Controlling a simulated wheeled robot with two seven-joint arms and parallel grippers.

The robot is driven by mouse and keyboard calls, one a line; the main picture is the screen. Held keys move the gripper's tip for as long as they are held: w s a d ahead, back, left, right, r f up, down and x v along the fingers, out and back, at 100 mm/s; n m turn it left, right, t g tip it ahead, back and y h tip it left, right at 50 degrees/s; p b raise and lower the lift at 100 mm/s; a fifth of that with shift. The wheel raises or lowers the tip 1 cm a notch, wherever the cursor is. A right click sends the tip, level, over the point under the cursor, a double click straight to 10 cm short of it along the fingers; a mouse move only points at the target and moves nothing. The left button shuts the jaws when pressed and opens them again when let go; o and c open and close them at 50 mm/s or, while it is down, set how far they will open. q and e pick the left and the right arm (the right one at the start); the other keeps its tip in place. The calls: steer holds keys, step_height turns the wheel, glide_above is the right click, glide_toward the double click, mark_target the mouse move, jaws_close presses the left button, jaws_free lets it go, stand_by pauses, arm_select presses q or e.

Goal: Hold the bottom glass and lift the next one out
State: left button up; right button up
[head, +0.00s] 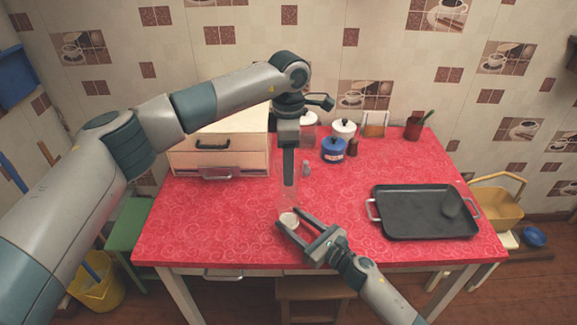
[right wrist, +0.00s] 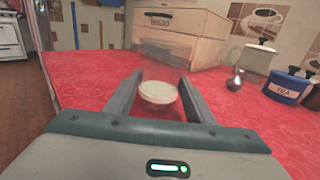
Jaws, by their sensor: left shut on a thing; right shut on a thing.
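The bottom glass (head: 289,219) is clear, with a pale round disc showing, and stands near the table's front edge. It also shows in the right wrist view (right wrist: 158,93), between the fingers. My right gripper (head: 288,216) is shut on it, low down. A faint, see-through upper glass (head: 288,196) is above it; its outline is hard to make out. My left gripper (head: 289,183) points straight down above the right one and is shut on this upper glass. I cannot tell whether the two glasses are still nested or apart.
A black tray (head: 420,224) lies on the red table (head: 230,225) at right. A wooden bread box (head: 222,150) stands back left. A blue tea canister (head: 333,150), a white pot (head: 343,129) and a small shaker (head: 306,168) stand behind. The table's left front is clear.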

steer(key=o, duration=1.3)
steer(key=v, duration=1.2)
